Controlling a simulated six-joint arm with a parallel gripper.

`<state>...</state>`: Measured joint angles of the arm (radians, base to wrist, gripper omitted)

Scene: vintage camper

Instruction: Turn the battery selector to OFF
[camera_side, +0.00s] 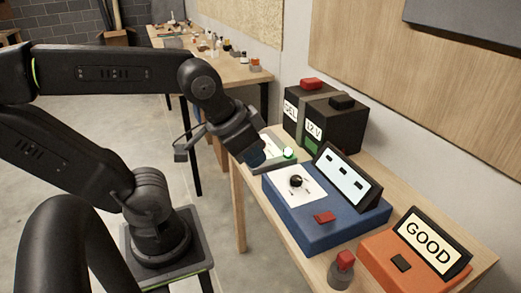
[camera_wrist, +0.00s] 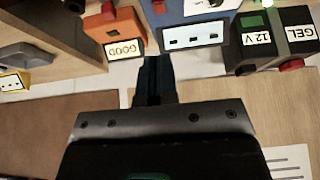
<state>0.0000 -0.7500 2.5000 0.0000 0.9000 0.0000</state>
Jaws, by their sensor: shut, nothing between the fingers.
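A blue box (camera_side: 318,222) on the bench carries a black round knob (camera_side: 296,181) on a white plate with small marks. The knob looks like the selector; its marks are too small to read, so I cannot tell its setting.
A pale box with a lit green lamp (camera_side: 289,152) sits beside my gripper, partly hidden by it. An orange box with a GOOD sign (camera_side: 430,242) and a red-topped button (camera_side: 344,262) are at front right.

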